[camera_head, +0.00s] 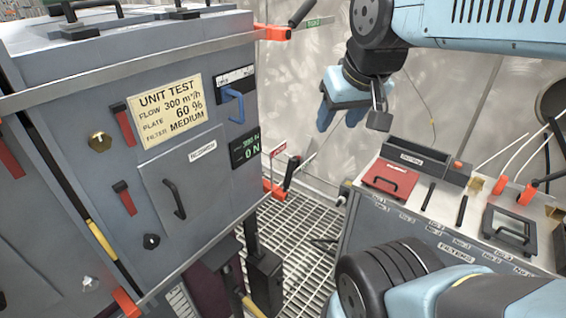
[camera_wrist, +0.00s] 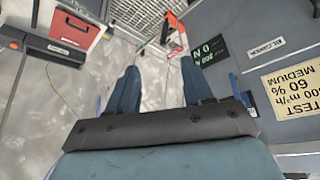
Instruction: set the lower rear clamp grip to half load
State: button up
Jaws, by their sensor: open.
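The lower rear clamp grip (camera_head: 291,172) is a black handle on an orange bracket at the lower rear corner of the grey filter unit (camera_head: 215,160). A small red and white tag stands beside it. In the wrist view an orange clamp part (camera_wrist: 174,22) shows near the top, beyond my fingers. My gripper (camera_head: 340,112) hangs in the air to the right of and above the grip, apart from it. Its two blue fingers are spread with nothing between them, as the wrist view (camera_wrist: 159,68) also shows.
The upper rear clamp (camera_head: 298,15) has a black lever and green tag. The unit's face carries a blue handle (camera_head: 234,105) and a door (camera_head: 185,180). A bench (camera_head: 440,215) with a red lidded box (camera_head: 390,178) stands right. Grating (camera_head: 300,235) lies between.

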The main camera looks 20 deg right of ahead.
jog(key=w+f+m+g, duration=0.1)
jog(key=w+f, duration=0.1)
jog(key=w, duration=0.5)
jog(key=m+g+y, duration=0.2)
jog(key=m+g, duration=0.1)
jog(key=g, duration=0.1)
send_over(290, 169)
jog(key=d, duration=0.3)
notch_tip(290, 169, down, 18)
jog(key=f, duration=0.4)
jog(key=w+a+f, duration=0.1)
jog(key=f, duration=0.4)
jog(key=a+f, duration=0.1)
jog(key=f, duration=0.3)
jog(key=shift+w+a+f, duration=0.25)
jog(key=shift+f, duration=0.05)
grip_shut()
